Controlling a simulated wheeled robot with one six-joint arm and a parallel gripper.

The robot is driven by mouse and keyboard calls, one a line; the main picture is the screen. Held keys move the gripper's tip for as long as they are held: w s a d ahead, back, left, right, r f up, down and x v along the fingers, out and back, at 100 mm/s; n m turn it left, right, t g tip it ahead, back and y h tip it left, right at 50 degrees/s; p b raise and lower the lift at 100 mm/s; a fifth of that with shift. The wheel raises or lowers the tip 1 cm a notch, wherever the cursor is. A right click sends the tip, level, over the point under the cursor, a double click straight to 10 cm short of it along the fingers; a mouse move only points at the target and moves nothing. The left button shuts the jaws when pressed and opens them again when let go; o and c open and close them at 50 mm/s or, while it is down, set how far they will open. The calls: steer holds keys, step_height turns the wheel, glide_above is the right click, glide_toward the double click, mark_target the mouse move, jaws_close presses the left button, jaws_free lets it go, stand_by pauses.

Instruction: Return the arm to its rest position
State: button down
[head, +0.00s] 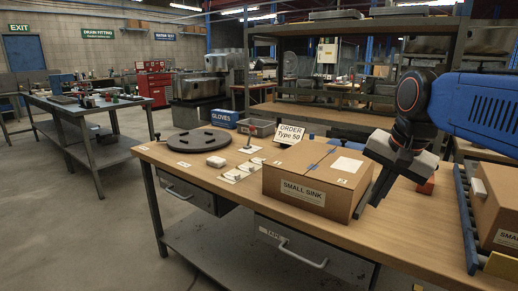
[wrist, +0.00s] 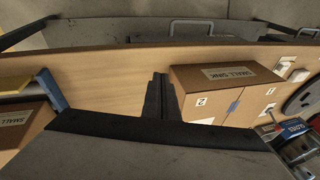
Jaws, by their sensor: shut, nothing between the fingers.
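My gripper (head: 376,192) hangs from my blue arm at the right of the head view, beside the right side of the closed cardboard box labelled "SMALL SINK" (head: 300,191). Its fingers point down and are shut with nothing between them. In the wrist view the closed fingers (wrist: 160,84) show in the middle, over the wooden bench top. The same box (wrist: 220,92) lies to their right there. I cannot tell whether the fingers touch the box.
The wooden bench (head: 215,186) holds a dark round plate (head: 197,147), an order sign (head: 290,134) and a blue gloves box (head: 224,118). A second sink box (head: 498,208) stands on a roller conveyor (head: 468,225) at the right. A shelf rack (head: 350,30) stands behind.

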steer(key=s+d+f+n+t, duration=0.1)
steer(key=s+f+n, duration=0.7)
steer(key=s+f, duration=0.6)
step_height(320, 180, down, 3)
steer(key=shift+d+f+n+h, duration=0.15)
steer(key=shift+d+n+h, duration=0.15)
steer(key=shift+d, duration=0.05)
